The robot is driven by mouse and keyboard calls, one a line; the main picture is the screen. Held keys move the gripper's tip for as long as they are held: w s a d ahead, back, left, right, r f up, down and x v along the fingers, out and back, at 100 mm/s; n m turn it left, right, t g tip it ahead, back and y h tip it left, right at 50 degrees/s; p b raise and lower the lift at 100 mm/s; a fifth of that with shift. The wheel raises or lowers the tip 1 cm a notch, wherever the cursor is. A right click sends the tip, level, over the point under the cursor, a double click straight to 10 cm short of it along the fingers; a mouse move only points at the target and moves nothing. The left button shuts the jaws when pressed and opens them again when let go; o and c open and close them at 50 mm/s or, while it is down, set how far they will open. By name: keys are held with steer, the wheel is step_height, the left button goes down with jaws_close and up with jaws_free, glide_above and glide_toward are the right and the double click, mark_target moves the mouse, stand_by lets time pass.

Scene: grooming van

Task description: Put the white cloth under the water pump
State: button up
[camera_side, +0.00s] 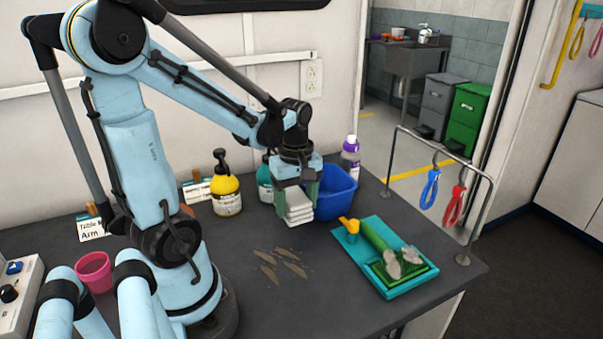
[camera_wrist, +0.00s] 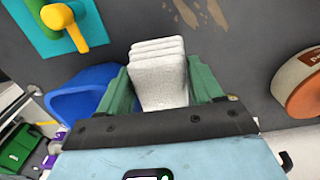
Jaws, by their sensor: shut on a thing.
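The white cloth (camera_side: 299,207) is a folded stack of several layers, held between the green fingers of my gripper (camera_side: 296,197) above the dark table. A yellow spouted piece (camera_side: 349,224) stands at the back left corner of a teal tray (camera_side: 400,288), to the right of the cloth. It also shows in the wrist view (camera_wrist: 58,17). I cannot tell for sure whether it is the water pump.
A blue bin (camera_side: 337,190) stands close behind my gripper. A green brush with grey fur lies on the tray. Brown smears (camera_side: 285,262) mark the otherwise clear table front.

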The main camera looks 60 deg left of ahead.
mark_target(292, 194)
steer(key=shift+a+f, duration=0.35)
steer(key=shift+a, duration=0.2)
steer(key=shift+a+f, duration=0.35)
steer(key=shift+a, duration=0.2)
steer(key=shift+f, duration=2)
steer(key=shift+f, duration=0.15)
steer(key=o, duration=0.7)
steer(key=shift+o, duration=0.2)
step_height(292, 194, up, 12)
steer(key=shift+r, duration=0.1)
steer(key=w+d+m+t, duration=0.1)
steer(key=d+m+t, duration=0.2)
steer(key=d+m, duration=0.4)
steer(key=w+d+m+t, duration=0.2)
steer(key=d+m+t, duration=0.2)
steer(key=d+m, duration=0.4)
steer(key=m, duration=0.3)
steer(key=shift+w+r, duration=0.25)
steer(key=shift+w, duration=0.05)
